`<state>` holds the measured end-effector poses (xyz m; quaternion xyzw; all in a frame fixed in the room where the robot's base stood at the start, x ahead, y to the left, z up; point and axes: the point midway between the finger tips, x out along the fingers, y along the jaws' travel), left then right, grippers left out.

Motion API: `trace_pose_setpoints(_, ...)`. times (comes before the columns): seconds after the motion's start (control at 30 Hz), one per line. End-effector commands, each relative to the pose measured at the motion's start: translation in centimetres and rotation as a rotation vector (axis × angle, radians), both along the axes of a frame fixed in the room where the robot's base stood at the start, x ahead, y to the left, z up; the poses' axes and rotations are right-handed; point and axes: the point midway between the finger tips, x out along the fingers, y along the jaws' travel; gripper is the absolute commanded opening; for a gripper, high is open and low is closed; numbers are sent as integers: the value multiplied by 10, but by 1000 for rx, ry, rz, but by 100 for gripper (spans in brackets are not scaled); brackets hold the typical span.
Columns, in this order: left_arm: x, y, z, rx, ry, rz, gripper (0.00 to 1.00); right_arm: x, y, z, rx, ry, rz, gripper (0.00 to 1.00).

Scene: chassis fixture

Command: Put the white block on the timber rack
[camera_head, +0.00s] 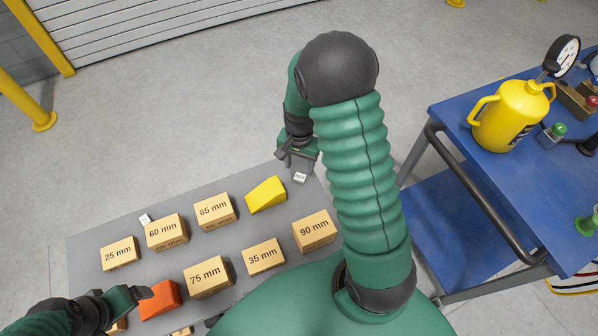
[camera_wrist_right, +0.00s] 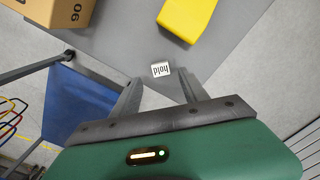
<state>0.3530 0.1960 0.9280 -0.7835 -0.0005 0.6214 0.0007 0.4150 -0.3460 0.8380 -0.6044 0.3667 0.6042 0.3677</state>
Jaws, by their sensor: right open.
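A small white piece marked "hold" (camera_head: 300,177) lies at the far right edge of the grey table (camera_head: 88,243). It also shows in the right wrist view (camera_wrist_right: 161,69), just past and between the fingertips. My right gripper (camera_head: 298,160) is open and empty beside it. A second small white piece (camera_head: 145,218) lies at the table's far left; I cannot tell which is the white block. My left gripper (camera_head: 140,293) is low at left by an orange wedge (camera_head: 160,300); its jaws are unclear. I cannot make out a timber rack.
Several tan blocks marked in mm, such as the 90 mm block (camera_head: 314,231), and a yellow wedge (camera_head: 266,194) stand on the table. A blue cart (camera_head: 440,110) at right carries a yellow jug (camera_head: 510,115). Grey floor lies beyond.

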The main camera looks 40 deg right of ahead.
Motion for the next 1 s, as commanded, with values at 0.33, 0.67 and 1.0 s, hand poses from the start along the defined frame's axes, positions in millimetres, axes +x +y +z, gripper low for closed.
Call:
trace_pose_setpoints(0.33, 0, 0, 6, 0, 0, 0, 87, -2, 12, 59, -1, -13, 67, 52)
trace_pose_setpoints(0.67, 0, 0, 6, 0, 0, 0, 87, -62, 146, 96, -122, -206, 1063, 52)
trace_pose_setpoints(1.0, 0, 0, 6, 0, 0, 0, 87, -63, 147, 95, -126, -208, 1091, 52)
